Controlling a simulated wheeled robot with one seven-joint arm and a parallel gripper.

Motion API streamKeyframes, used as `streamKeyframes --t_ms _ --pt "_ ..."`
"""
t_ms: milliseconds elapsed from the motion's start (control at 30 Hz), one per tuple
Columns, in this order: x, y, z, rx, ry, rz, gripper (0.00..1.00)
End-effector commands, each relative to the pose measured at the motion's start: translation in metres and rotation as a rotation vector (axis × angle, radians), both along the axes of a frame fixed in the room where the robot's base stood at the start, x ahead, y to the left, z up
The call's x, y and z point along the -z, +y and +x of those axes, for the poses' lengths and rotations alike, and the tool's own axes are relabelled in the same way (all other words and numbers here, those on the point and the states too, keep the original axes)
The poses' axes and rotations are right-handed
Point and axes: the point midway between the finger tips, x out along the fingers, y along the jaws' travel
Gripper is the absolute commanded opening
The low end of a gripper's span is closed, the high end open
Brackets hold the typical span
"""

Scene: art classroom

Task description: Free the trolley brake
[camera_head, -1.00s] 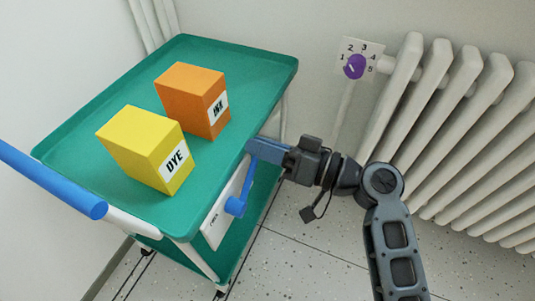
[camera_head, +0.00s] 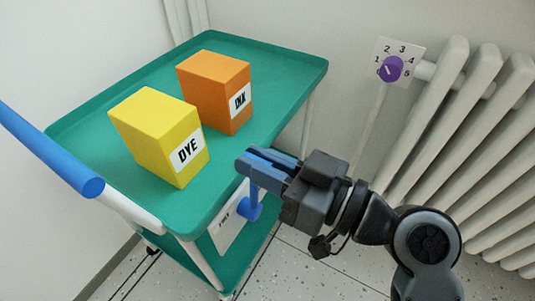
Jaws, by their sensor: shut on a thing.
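The trolley (camera_head: 78,122) has a green top tray and white legs, and stands at the left. On its near right side is a white plate (camera_head: 226,232) with small dark print, partly hidden. A blue brake lever (camera_head: 254,192) rises from a round blue hub on this plate, close to upright. My gripper (camera_head: 258,168) reaches in from the right, just outside the tray's rim. Its blue fingers are shut on the upper part of the lever and hide its tip.
A yellow DYE box (camera_head: 150,140) and an orange INK box (camera_head: 213,90) stand on the tray. A blue push handle (camera_head: 50,150) sticks out at left. A white radiator (camera_head: 440,120) with a purple dial (camera_head: 391,69) is at right. Speckled floor (camera_head: 310,275) lies between.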

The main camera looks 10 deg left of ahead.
Motion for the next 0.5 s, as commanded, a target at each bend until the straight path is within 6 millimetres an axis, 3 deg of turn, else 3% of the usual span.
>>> streamKeyframes --t_ms 500 --pt "-0.0004 0.0035 -0.0093 -0.004 0.004 0.002 0.0"
